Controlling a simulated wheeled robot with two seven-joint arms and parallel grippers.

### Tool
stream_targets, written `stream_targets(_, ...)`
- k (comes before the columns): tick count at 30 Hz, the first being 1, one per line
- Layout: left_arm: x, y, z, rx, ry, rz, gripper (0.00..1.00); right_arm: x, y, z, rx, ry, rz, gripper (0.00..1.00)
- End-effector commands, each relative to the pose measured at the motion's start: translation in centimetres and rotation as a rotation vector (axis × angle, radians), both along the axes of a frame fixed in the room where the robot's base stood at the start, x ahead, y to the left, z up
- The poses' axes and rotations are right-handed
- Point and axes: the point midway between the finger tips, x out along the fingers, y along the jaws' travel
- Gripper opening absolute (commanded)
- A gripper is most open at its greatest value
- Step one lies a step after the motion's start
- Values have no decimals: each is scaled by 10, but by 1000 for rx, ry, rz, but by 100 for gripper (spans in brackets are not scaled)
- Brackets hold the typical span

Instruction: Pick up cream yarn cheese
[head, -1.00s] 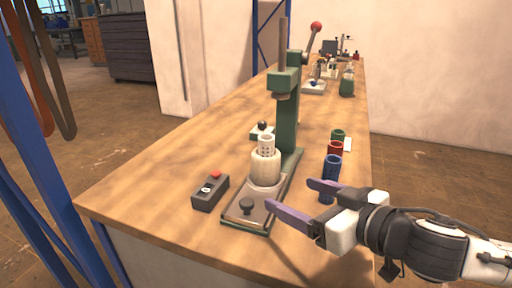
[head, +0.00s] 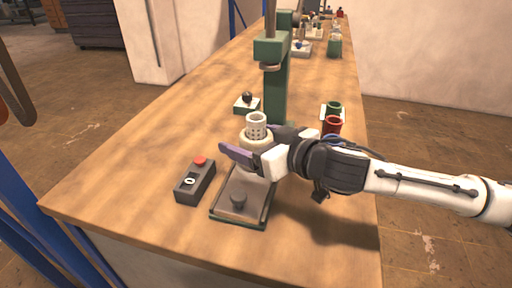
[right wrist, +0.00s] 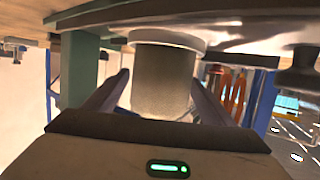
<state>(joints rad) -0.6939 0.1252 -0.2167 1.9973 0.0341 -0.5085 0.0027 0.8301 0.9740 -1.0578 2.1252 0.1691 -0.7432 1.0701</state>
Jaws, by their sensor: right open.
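The cream yarn cheese (head: 256,138), with a pale perforated tube (head: 256,120) rising from its top, stands upright on the round plate of the green press. My right gripper (head: 246,147) is level with it, coming from the right, and hides much of its lower part. In the right wrist view the cream yarn cheese (right wrist: 162,80) sits between the two purple fingers of my right gripper (right wrist: 158,95), which are open on either side of it. I cannot tell if either finger touches it. My left gripper is out of view.
The green press column (head: 275,90) stands just behind the cheese. A control box (head: 195,181) with a red button is at front left. Red (head: 333,126) and green (head: 334,108) spools stand to the right, behind my arm.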

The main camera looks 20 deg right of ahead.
Motion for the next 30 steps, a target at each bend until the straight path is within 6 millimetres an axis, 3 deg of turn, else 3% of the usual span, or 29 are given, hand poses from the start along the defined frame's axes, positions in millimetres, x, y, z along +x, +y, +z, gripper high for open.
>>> stream_targets(4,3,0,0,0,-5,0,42,12,5,-5,-1,1,-2,77)
stream_targets(11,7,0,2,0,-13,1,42,13,5,-6,-1,2,-1,77)
stream_targets(20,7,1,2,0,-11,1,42,13,5,-6,-1,2,-1,28)
stream_targets(26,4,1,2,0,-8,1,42,13,5,-5,0,0,-1,28)
stream_targets(30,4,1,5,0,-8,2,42,14,5,8,0,-4,-1,28)
